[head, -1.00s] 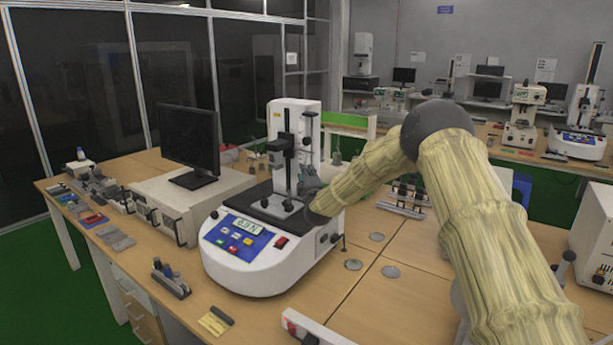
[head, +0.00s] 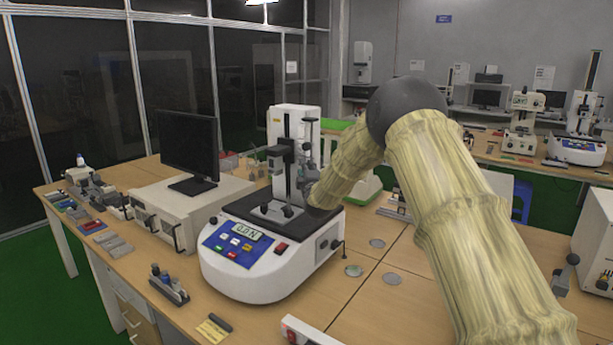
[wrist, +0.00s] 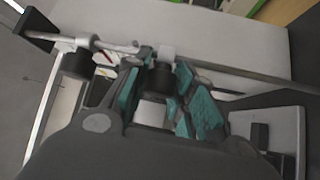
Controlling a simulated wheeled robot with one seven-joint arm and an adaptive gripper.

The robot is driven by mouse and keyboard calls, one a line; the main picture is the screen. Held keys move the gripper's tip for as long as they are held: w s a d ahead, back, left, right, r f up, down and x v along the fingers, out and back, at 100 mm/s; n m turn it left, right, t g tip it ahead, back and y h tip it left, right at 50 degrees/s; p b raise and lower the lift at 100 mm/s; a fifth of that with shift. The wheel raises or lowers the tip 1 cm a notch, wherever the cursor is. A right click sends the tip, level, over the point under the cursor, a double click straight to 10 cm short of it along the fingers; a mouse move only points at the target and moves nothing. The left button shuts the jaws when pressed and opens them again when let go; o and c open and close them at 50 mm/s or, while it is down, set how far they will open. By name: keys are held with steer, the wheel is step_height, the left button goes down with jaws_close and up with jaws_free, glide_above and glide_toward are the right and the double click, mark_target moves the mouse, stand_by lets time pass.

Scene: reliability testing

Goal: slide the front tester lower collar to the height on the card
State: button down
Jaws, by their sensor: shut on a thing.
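The front tester (head: 262,262) is a white machine with a blue panel, a small display and an upright column at its back. My gripper (head: 308,176) is at the right side of this column, in front of the arm's end. In the wrist view, the teal pads of my gripper (wrist: 165,95) stand on both sides of a black collar (wrist: 160,76) on a thin rod (wrist: 245,76). The jaws are shut on this collar. Another dark collar (wrist: 77,63) sits further left along the rod. A yellow card (head: 212,329) lies on the table in front; its writing is too small to read.
A monitor (head: 188,142) on a beige box stands left of the tester. Small tools and blocks (head: 90,226) lie at the table's left. A dark rack (head: 169,284) stands in front of the tester. The tabletop right of the tester is largely clear.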

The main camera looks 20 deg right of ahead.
steer(key=c, duration=1.2)
jaws_free()
steer(key=shift+a, duration=0.1)
steer(key=shift+o, duration=0.2)
steer(key=shift+s, duration=0.1)
steer(key=s+a+f, duration=0.1)
steer(key=s, duration=1)
steer(key=shift+s+a+f, duration=0.25)
steer(key=shift+s+f, duration=0.05)
